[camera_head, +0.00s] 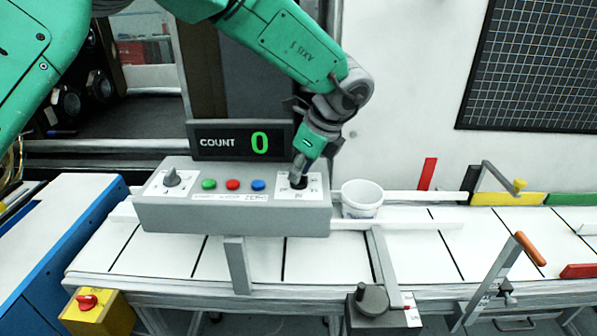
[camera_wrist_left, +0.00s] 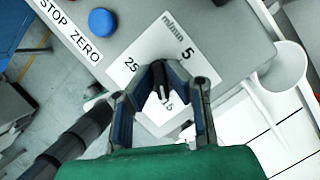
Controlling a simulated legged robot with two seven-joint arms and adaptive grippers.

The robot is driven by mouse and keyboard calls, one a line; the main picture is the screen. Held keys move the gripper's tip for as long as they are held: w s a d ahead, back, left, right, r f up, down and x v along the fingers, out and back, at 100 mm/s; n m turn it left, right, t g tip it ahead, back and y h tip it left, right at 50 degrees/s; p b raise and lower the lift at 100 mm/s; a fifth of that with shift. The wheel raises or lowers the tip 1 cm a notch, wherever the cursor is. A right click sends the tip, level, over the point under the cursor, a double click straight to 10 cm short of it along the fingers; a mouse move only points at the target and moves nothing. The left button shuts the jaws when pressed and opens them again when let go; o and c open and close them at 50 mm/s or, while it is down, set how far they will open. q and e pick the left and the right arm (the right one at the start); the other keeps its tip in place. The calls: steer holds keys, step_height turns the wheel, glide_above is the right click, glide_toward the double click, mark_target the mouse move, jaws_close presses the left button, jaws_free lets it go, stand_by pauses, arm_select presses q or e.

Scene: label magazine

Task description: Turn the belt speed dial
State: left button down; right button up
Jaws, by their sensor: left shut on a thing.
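The belt speed dial (camera_head: 298,183) is a dark knob on a white scale plate at the right end of the grey control box. In the left wrist view its plate (camera_wrist_left: 200,58) reads m/min with 5, 15 and 25. My left gripper (camera_head: 299,172) comes down from above onto the dial. In the left wrist view my left gripper (camera_wrist_left: 160,82) has its two fingers around the knob (camera_wrist_left: 163,92), shut on it. The fingers partly hide the knob and the scale. My right gripper is in neither view.
The control box (camera_head: 230,220) also carries a left knob (camera_head: 171,177) and green, red and blue buttons. A display (camera_head: 240,140) behind it reads COUNT 0. A white cup (camera_head: 362,195) stands close to its right.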

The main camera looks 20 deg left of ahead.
arm_select(q)
steer(key=shift+d, duration=0.15)
steer(key=c, duration=1.6)
jaws_free()
steer(key=shift+d, duration=0.1)
